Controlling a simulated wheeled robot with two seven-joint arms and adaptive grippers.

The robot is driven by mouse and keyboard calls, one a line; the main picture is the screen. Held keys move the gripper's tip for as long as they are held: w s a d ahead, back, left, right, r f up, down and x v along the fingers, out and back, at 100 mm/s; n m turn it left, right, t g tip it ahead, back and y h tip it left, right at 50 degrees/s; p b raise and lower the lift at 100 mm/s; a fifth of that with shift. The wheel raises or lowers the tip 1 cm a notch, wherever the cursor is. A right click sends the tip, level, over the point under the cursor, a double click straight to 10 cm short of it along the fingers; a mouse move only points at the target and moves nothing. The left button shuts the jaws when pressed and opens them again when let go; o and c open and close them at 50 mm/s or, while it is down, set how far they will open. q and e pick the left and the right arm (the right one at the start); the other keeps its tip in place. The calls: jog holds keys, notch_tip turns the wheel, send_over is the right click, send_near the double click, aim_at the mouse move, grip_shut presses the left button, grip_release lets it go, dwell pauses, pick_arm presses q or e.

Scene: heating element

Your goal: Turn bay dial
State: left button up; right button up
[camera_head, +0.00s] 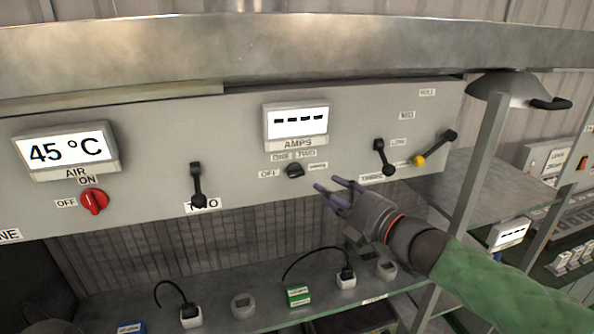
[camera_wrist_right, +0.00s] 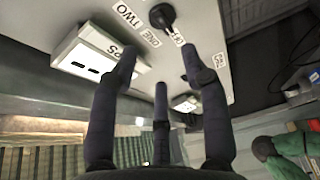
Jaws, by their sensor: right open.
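A small black dial (camera_head: 295,170) sits on the grey panel below the AMPS display (camera_head: 296,122). Labels OFF, ONE and TWO stand around it, and a further small label to its right is too small to read. The dial also shows at the top of the right wrist view (camera_wrist_right: 162,16), beyond the fingertips. My right gripper (camera_head: 337,190) is open and empty, just right of and below the dial, apart from it. Its spread fingers (camera_wrist_right: 158,62) point towards the panel. I cannot make out my left gripper.
The panel also carries a red AIR dial (camera_head: 94,201) at OFF/ON, a 45 °C display (camera_head: 68,150) and black levers (camera_head: 197,184), (camera_head: 384,157). A yellow-based lever (camera_head: 436,147) is at right. A shelf (camera_head: 262,312) below holds plugs and small boxes.

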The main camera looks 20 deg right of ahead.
aim_at(299, 174)
jog(key=p+x, duration=0.1)
jog(key=x, duration=0.9)
jog(key=shift+f, duration=0.15)
jog(key=shift+c, duration=0.2)
jog(key=shift+s+d, duration=0.15)
grip_shut()
